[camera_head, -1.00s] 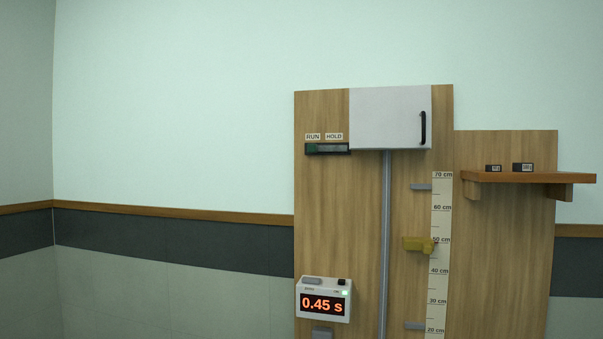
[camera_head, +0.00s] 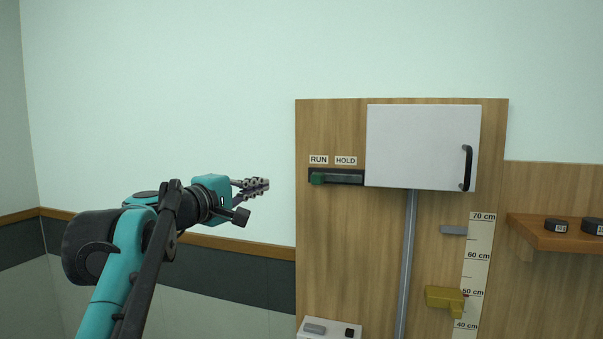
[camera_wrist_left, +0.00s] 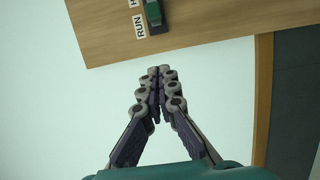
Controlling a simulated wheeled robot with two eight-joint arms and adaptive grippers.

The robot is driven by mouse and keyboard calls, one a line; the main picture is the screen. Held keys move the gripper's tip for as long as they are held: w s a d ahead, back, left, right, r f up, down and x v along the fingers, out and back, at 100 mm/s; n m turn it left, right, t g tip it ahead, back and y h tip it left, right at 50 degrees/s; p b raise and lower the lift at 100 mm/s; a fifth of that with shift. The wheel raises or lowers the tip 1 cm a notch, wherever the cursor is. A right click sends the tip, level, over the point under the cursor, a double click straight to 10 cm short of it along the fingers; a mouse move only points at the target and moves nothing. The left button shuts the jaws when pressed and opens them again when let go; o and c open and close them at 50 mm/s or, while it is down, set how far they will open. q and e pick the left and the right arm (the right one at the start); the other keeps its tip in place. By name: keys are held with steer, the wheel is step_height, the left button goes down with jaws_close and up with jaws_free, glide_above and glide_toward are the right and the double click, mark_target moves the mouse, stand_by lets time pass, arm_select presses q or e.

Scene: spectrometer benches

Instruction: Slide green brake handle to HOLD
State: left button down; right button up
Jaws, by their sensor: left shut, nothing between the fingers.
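The green brake handle (camera_head: 318,179) sits at the left end of its dark slot (camera_head: 345,178), under the RUN label (camera_head: 318,160). The HOLD label (camera_head: 345,161) is to its right. The handle also shows at the top of the left wrist view (camera_wrist_left: 153,12), beyond the fingertips. My left gripper (camera_head: 262,184) is shut and empty, to the left of the wooden board and apart from the handle, at about its height in the head view. In the left wrist view its fingers (camera_wrist_left: 158,75) meet. My right gripper is not in view.
A white cabinet (camera_head: 420,145) with a black door handle is right of the slot. Below are a grey rail (camera_head: 406,260), a yellow block (camera_head: 444,298) by a scale (camera_head: 474,270), and a timer box (camera_head: 328,329). A shelf (camera_head: 550,237) holds dark discs. Free room lies left of the board (camera_head: 335,240).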

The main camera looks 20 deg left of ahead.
mark_target(337, 178)
arm_select(q)
steer(key=shift+s, duration=0.15)
steer(key=p+x, duration=0.2)
steer(key=x, duration=0.9)
steer(key=d, duration=0.6)
steer(key=s+d+p, duration=0.1)
steer(key=d, duration=0.3)
steer(key=shift+d, duration=0.1)
steer(key=shift+s+d, duration=0.1)
steer(key=shift+d, duration=0.2)
steer(key=shift+a+f, duration=0.15)
steer(key=shift+a, duration=0.2)
steer(key=shift+d, duration=0.15)
